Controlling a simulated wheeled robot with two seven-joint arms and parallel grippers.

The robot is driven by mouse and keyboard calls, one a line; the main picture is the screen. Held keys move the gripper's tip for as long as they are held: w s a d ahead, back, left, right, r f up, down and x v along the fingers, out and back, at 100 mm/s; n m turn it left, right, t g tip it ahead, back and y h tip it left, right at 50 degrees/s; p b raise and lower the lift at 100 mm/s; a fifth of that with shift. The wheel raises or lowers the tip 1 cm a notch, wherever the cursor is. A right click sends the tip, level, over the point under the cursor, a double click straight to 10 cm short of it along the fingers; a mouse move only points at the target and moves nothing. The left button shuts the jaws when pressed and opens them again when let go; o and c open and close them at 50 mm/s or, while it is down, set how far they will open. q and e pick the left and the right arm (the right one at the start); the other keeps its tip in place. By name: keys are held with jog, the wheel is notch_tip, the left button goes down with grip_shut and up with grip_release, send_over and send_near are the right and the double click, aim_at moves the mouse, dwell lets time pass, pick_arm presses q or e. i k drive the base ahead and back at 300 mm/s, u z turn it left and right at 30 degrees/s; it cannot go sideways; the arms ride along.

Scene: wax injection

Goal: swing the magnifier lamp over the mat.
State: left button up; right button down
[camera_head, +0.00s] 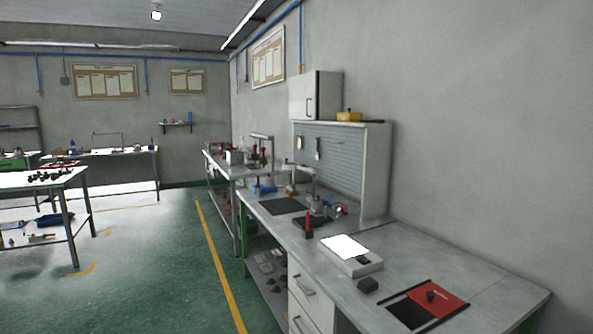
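What looks like the magnifier lamp (301,169) stands on the near bench along the right wall, with a pale jointed arm and a small head at its left end. It is small, so its exact pose is hard to tell. A dark flat mat (284,206) lies on the bench's left part, in front of the lamp. Another black flat piece (408,314) lies at the near right end, beside a red pad (437,298), so I cannot tell for sure which is the mat. Neither of my grippers is in view.
The bench (400,258) also holds a white-topped box (350,255), a small dark block (367,285), a red upright tool (308,225) and a blue item (264,189). A grey shuttered cabinet (377,175) stands behind. Green floor (180,270) is clear to the left.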

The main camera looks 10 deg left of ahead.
aim_at(287, 166)
jog(key=u, duration=0.15)
jog(key=k, duration=0.25)
jog(key=u, duration=1.05)
jog(key=k, duration=1.1)
jog(key=u, duration=0.75)
jog(key=i, duration=1.9)
jog(key=z, duration=0.3)
jog(key=i, duration=2.7)
jog(key=z, duration=0.7)
jog(key=i, duration=1.65)
jog(key=z, duration=1.65)
jog(key=i, duration=1.05)
jog(key=z, duration=0.95)
